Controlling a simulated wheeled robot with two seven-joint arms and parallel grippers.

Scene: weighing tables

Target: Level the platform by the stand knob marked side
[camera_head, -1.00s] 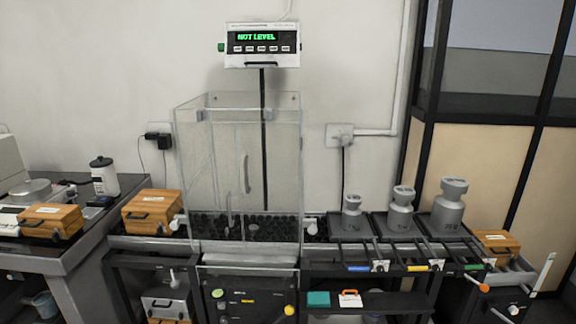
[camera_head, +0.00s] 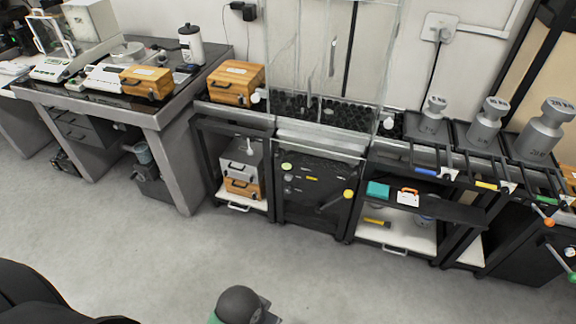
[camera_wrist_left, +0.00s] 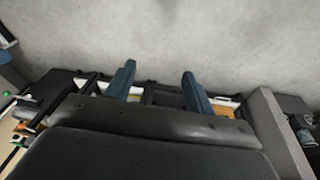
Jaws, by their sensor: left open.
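The weighing platform, a bed of black studs (camera_head: 322,108), sits inside a clear glass enclosure (camera_head: 290,55). A white knob (camera_head: 256,97) sticks out at its left and another white knob (camera_head: 388,124) at its right. On the black stand front (camera_head: 312,190) below are a pale green round mark (camera_head: 287,166), a small yellow label and a yellow knob (camera_head: 348,193). I cannot read any marks. My right gripper is not in view.
Several grey weights, such as this one (camera_head: 483,125), stand on trays at the right, with coloured handles in front. Wooden boxes (camera_head: 237,82) and a bench (camera_head: 150,118) are at the left.

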